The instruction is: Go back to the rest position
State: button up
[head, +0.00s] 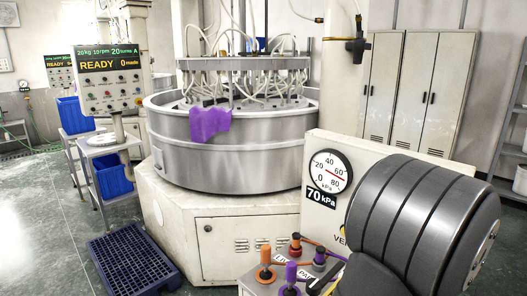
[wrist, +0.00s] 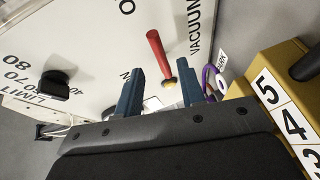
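My gripper (wrist: 158,70) shows in the wrist view with two blue fingers spread apart, and nothing is clamped between them. Beyond the fingertips, a red-handled lever (wrist: 156,52) with a yellowish base stands at a white panel (wrist: 95,35) marked VACUUM, ON and LIMIT. The lever appears in the gap between the fingers; I cannot tell its distance from them. A black knob (wrist: 68,85) sits to the left by the numbers 70 and 80. In the head view, my dark grey arm fills the lower right, and my fingers do not show there.
Orange (head: 265,257) and purple (head: 290,272) knobbed levers stand close to my arm. A gauge (head: 328,171) labelled 70 kPa is behind it. A purple cloth (head: 205,124) hangs on the round machine's rim (head: 260,125). A yellow numbered block (wrist: 265,75) is close to my gripper's right.

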jog(key=v, duration=1)
jog(key=x, duration=1.6)
jog(key=shift+w, duration=0.35)
jog(key=shift+w+d+r, duration=0.1)
jog(key=shift+w+d, duration=0.1)
jog(key=shift+w, duration=0.15)
jog(key=shift+s+a+r+n+g, duration=0.1)
jog(key=shift+s+r+n+g, duration=0.05)
jog(key=shift+r+n+g, duration=0.3)
jog(key=shift+r+n, duration=0.1)
jog(key=shift+n, duration=0.25)
jog(key=v, duration=1.7)
jog(key=shift+t, duration=0.75)
jog(key=shift+w+a+r, duration=0.1)
jog(key=shift+w+a, duration=0.35)
jog(key=shift+w, duration=0.4)
jog(key=shift+w+a+r, duration=0.1)
jog(key=shift+w+a, duration=0.35)
jog(key=shift+w, duration=0.4)
jog(key=shift+w+a+r, duration=0.1)
jog(key=shift+w+a, duration=0.35)
jog(key=shift+w, duration=0.4)
